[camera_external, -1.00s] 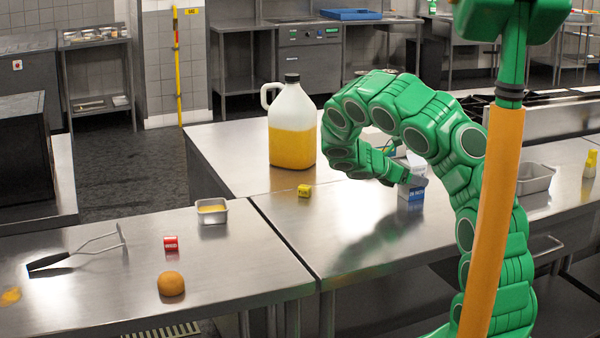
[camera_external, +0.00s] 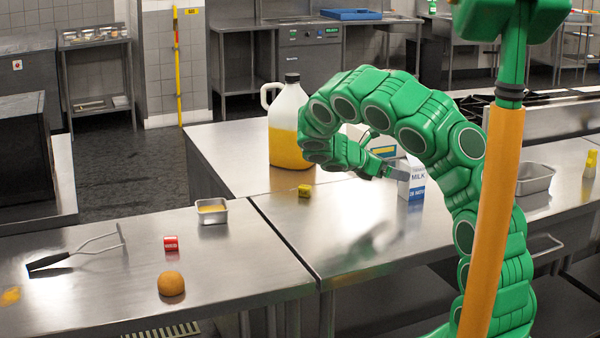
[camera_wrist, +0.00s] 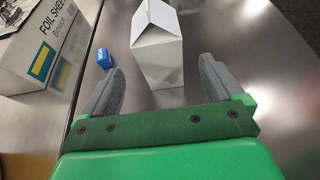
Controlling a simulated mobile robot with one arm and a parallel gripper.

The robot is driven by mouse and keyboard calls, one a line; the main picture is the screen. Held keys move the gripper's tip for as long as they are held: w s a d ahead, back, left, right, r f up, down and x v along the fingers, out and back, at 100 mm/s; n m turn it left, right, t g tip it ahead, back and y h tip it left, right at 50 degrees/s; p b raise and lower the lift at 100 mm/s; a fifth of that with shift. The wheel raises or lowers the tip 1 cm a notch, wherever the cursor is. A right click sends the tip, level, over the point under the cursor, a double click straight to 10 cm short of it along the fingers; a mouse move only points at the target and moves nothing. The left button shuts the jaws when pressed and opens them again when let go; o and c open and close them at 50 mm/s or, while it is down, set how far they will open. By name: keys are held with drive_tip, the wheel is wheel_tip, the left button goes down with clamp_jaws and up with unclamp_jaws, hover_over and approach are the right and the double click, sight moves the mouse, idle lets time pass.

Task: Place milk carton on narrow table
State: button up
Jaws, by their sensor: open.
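The milk carton (camera_external: 411,181) is white with blue print and a gabled top. It stands upright on the steel counter to the right of my gripper (camera_external: 392,172) in the external view. In the wrist view the carton (camera_wrist: 157,50) stands ahead of my open fingers (camera_wrist: 160,90), roughly midway between their lines. Its near face looks plain white. The carton appears just beyond the fingertips, and nothing is held. Which of the steel tables is the narrow one, I cannot tell.
A foil sheet box (camera_wrist: 38,45) and a small blue box (camera_wrist: 104,58) are left of the carton in the wrist view. The front counter area (camera_external: 345,235) is clear.

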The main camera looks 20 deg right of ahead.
drive_tip(key=shift+v, duration=2.05)
